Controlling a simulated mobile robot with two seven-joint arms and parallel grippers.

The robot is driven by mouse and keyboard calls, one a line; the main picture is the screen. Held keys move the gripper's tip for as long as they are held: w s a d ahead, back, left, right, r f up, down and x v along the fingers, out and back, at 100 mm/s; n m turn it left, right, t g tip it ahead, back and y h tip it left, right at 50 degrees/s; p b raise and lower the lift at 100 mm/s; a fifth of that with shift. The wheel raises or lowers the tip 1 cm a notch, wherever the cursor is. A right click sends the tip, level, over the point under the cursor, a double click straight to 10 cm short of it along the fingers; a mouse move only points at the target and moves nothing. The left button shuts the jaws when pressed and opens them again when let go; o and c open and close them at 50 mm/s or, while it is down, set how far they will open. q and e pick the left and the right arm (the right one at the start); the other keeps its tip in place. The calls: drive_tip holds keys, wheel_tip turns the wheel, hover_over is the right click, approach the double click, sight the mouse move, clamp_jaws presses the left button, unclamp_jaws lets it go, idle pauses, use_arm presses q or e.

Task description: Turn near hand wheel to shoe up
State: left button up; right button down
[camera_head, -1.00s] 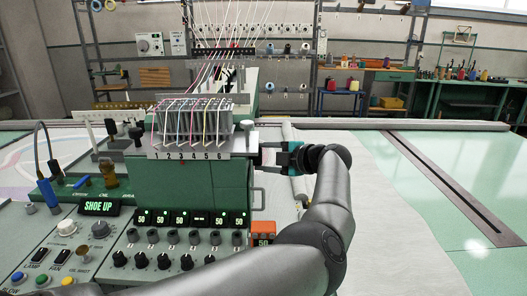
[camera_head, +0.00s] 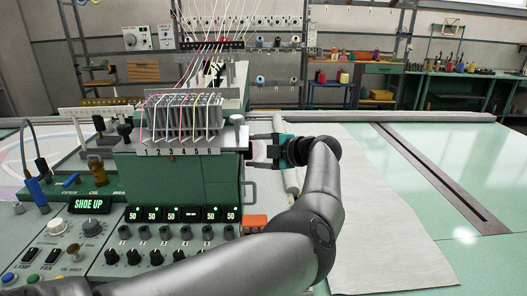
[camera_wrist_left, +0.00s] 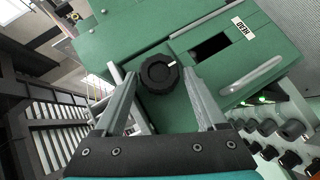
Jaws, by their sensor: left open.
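The near hand wheel (camera_wrist_left: 158,73) is a black round knob with a white mark at its upper right, on the green tufting head (camera_wrist_left: 135,32) in the left wrist view. My left gripper (camera_wrist_left: 160,78) is open, with one finger on each side of the wheel; I cannot tell whether they touch it. In the head view, my left gripper (camera_head: 254,150) points left at the right side of the green head (camera_head: 192,178), where the wheel is hidden. A panel display (camera_head: 88,203) reads SHOE UP. My right gripper does not show.
A numbered thread rack (camera_head: 182,118) with white and coloured threads stands on the head. An orange block (camera_head: 255,222) sits by its lower right. The control panel with knobs (camera_head: 155,257) lies in front. White cloth (camera_head: 375,210) covers the table to the right.

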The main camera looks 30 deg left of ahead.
use_arm(q)
drive_tip(key=p+v, duration=0.3)
drive_tip(key=v, duration=1.2)
drive_tip(key=shift+s+d+f, duration=0.1)
drive_tip(key=shift+f, duration=0.05)
